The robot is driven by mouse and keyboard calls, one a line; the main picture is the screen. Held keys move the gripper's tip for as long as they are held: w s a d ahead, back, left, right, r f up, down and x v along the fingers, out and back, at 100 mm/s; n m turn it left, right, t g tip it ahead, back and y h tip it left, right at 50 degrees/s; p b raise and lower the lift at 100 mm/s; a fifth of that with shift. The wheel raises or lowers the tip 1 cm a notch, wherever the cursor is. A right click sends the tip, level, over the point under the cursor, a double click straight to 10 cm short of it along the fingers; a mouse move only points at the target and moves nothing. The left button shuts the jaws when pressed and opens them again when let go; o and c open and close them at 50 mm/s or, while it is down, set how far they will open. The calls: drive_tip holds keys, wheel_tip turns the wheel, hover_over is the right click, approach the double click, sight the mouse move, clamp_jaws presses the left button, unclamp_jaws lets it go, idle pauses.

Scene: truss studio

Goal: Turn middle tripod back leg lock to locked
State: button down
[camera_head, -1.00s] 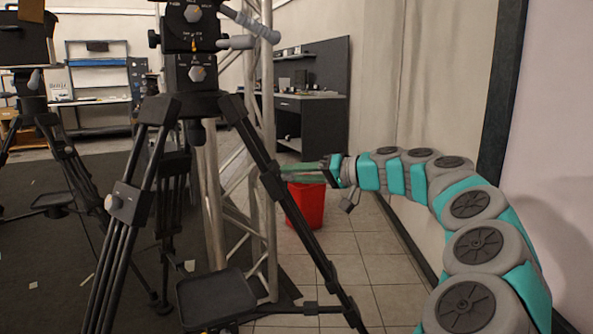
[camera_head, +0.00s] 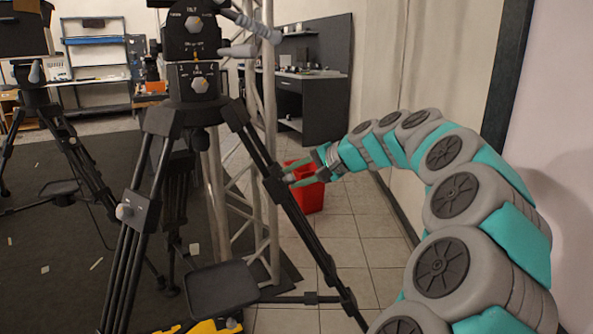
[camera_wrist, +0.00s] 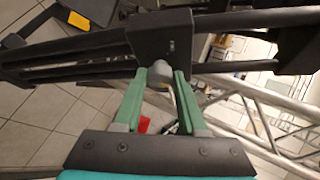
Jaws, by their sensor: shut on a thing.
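The middle tripod (camera_head: 200,85) is black and stands in front of me. Its right-hand leg (camera_head: 310,245) in the head view carries a dark lock collar with a small pale grey knob (camera_head: 289,179). My gripper (camera_head: 295,178) reaches this collar from the right. In the wrist view, the green fingers of my gripper (camera_wrist: 164,78) are shut on the grey knob (camera_wrist: 158,71), one on each side of it. The fingers partly cover the knob, and I cannot read its lock position. Another leg's lock knob (camera_head: 124,211) shows on the left front leg.
A silver truss (camera_head: 270,110) stands behind the tripod. A red bin (camera_head: 311,195) stands on the tiles behind my gripper. A black tray (camera_head: 222,290) sits low between the legs. Another tripod (camera_head: 60,135) stands at left. The wall bounds the right side.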

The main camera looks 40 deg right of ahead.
drive_tip(key=shift+m, duration=0.3)
idle(0.4)
drive_tip(key=shift+c, duration=2.3)
unclamp_jaws()
drive_tip(key=shift+s+r, duration=0.1)
drive_tip(key=v, duration=0.7)
drive_tip(key=shift+s+r+b, duration=0.2)
drive_tip(key=shift+r+b, duration=0.05)
drive_tip(key=shift+b, duration=0.1)
drive_tip(key=shift+d, duration=0.1)
